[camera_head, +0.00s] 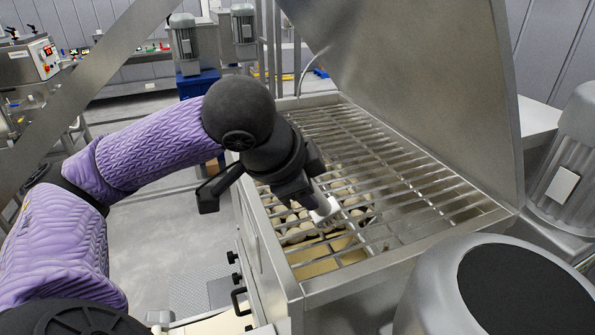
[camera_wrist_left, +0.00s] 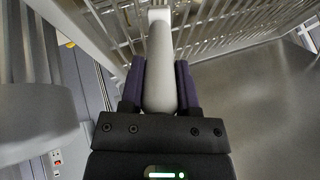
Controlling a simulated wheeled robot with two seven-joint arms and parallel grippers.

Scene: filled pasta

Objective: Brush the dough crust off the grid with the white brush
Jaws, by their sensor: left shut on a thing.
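The metal grid (camera_head: 392,150) lies across the top of an open steel machine. Pale lumpy dough (camera_head: 290,218) and a smooth yellowish sheet (camera_head: 318,268) show between its bars at the near left part. They seem to lie under the bars, though I cannot tell if some crust rests on them. My left gripper (camera_head: 305,193) is over the grid, shut on the white brush. The brush's pale head (camera_head: 326,211) points down at the bars; I cannot tell if it touches. In the left wrist view the brush handle (camera_wrist_left: 159,62) sits between my fingers (camera_wrist_left: 159,90). My right gripper is out of view.
A raised steel lid (camera_head: 420,70) stands along the right and back of the grid. The machine's rim (camera_head: 345,288) borders the grid in front. Motors (camera_head: 183,45) and a control box (camera_head: 35,58) stand farther back. Open floor (camera_head: 165,225) lies to the left.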

